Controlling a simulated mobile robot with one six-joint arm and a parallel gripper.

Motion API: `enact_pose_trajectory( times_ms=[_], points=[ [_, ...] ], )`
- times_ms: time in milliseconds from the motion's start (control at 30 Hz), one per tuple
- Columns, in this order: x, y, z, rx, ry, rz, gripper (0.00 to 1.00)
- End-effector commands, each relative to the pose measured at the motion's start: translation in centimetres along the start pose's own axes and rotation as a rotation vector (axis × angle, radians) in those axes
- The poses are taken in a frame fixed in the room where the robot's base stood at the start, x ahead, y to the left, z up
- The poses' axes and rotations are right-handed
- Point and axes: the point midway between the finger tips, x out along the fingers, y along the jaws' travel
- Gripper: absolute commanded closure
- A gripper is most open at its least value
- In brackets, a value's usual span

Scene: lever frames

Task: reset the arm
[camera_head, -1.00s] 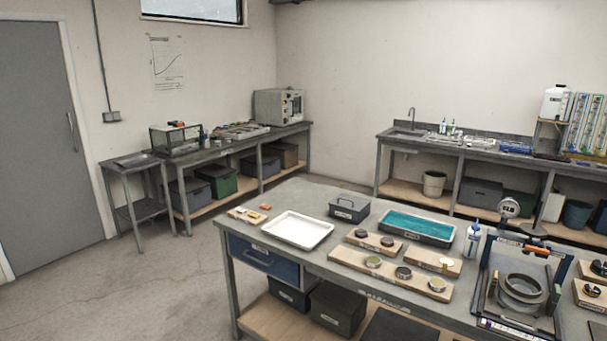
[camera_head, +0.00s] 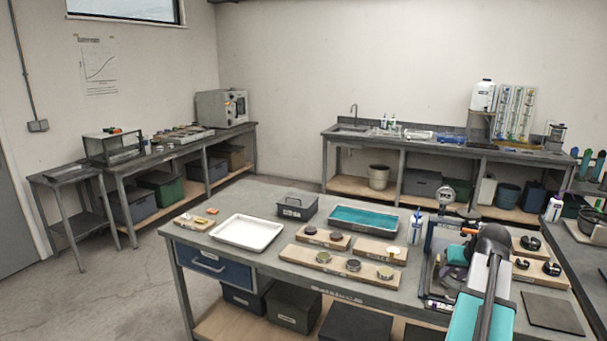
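My arm shows at the lower right, with teal and pale links and a dark rounded joint. It reaches in from the bottom edge over the right part of the near workbench (camera_head: 225,192). It covers much of the framed stand with the round dial (camera_head: 447,194), and I cannot tell whether it touches it. I cannot make out my gripper or its fingers in this view.
A dark flat plate (camera_head: 551,312) lies at right. Open floor (camera_head: 95,305) is at left.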

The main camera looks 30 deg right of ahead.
Motion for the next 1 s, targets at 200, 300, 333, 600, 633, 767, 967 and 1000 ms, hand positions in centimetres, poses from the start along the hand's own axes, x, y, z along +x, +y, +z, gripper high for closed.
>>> enact_pose_trajectory(
  times_ms=[200,300,333,600,633,767,967,1000],
  points=[
    [4.6,-7.6,2.4,-0.054,-0.075,-0.048,0.69],
    [6.4,-10.9,3.6,-0.078,-0.107,-0.065,0.69],
    [6.9,-11.8,4.1,-0.085,-0.118,-0.069,0.69],
    [10.8,-20.4,8.5,-0.158,-0.206,-0.106,0.69],
    [11.2,-21.3,9.0,-0.166,-0.215,-0.110,0.69],
    [12.6,-25.1,11.6,-0.205,-0.257,-0.121,0.69],
    [14.4,-30.7,16.0,-0.267,-0.319,-0.135,0.69],
    [14.7,-31.7,16.9,-0.281,-0.331,-0.137,0.69]
  ],
)
